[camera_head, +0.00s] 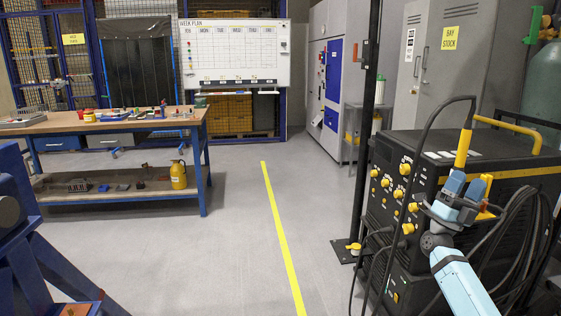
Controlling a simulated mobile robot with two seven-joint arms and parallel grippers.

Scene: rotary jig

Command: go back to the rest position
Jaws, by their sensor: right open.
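My right gripper (469,187) is at the right of the head view, at the end of my light blue arm that comes up from the bottom right. It is open, its fingers pointing up, in front of the black welding machine (400,250). A yellow handle (463,148) on a black cable stands just above and behind the fingers. I cannot tell whether the fingers touch it. My left gripper is not in view.
A blue steel frame (30,240) stands at the left edge. A wooden-topped workbench (130,122) with tools is behind it. A dark post (366,130) stands left of the welding machine. Loose black cables (515,225) hang at the right. The grey floor along the yellow line (282,235) is clear.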

